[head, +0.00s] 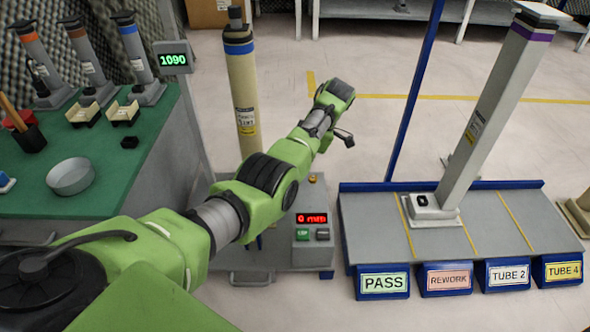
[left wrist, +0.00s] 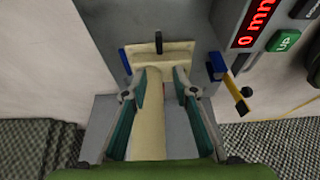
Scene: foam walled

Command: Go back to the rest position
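The fingers themselves can hardly be made out in the head view. My right gripper is in neither view.
A tall beige tube (head: 243,90) with a blue band stands behind my arm. A green table (head: 110,170) holds tubes, small trays and a round dish.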

